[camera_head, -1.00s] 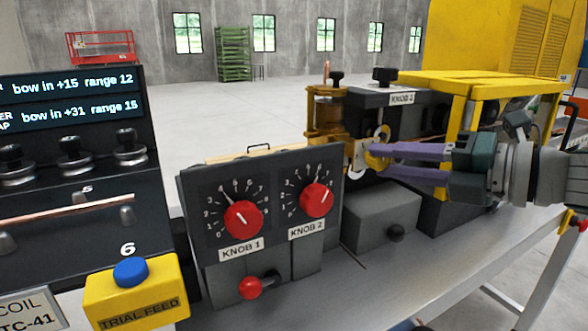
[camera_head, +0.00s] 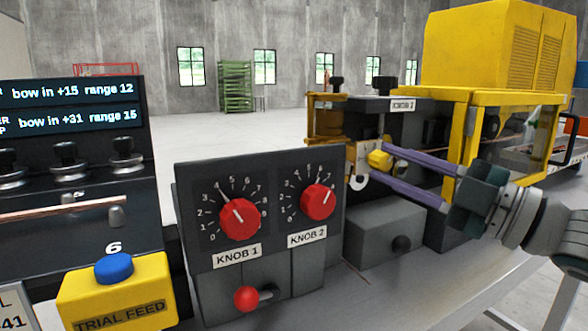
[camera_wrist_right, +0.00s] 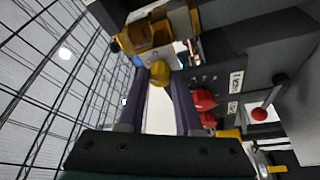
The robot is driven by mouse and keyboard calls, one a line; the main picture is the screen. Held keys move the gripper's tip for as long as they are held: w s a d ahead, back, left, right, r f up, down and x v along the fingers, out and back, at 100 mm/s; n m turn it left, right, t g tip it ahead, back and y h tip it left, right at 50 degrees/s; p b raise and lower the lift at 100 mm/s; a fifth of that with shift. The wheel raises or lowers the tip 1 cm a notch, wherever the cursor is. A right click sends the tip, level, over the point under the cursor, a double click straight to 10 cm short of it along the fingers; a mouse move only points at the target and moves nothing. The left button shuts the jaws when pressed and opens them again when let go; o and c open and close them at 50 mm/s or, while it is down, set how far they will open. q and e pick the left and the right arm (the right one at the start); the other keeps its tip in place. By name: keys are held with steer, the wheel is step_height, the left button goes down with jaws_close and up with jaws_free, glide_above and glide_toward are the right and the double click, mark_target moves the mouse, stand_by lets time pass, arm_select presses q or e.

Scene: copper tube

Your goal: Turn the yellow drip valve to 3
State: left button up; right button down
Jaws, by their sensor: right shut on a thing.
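In the right wrist view the yellow knob (camera_wrist_right: 161,74) sits between the fingertips (camera_wrist_right: 160,78). My left gripper is not in view.
A dark panel with red KNOB 1 (camera_head: 239,219) and KNOB 2 (camera_head: 318,202) stands left of the valve, with a red ball lever (camera_head: 246,299) below. A grey box (camera_head: 385,228) sits under the valve. A yellow machine guard (camera_head: 500,100) stands behind my right arm.

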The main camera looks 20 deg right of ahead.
steer(key=m+t, duration=0.1)
steer(key=m, duration=0.1)
steer(key=m+t+h, duration=0.1)
steer(key=m, duration=0.2)
steer(key=shift+a+f+m, duration=0.1)
steer(key=shift+f+m, duration=0.05)
steer(key=shift+m, duration=0.15)
steer(key=shift+a+f+m+t+h, duration=0.1)
steer(key=shift+m+t+h, duration=0.55)
steer(key=shift+m, duration=1.05)
steer(key=shift+a+m+t+h, duration=0.1)
steer(key=shift+m+t+h, duration=0.15)
steer(key=shift+m+h, duration=1.1)
steer(key=shift+m, duration=0.55)
steer(key=c, duration=0.6)
jaws_free()
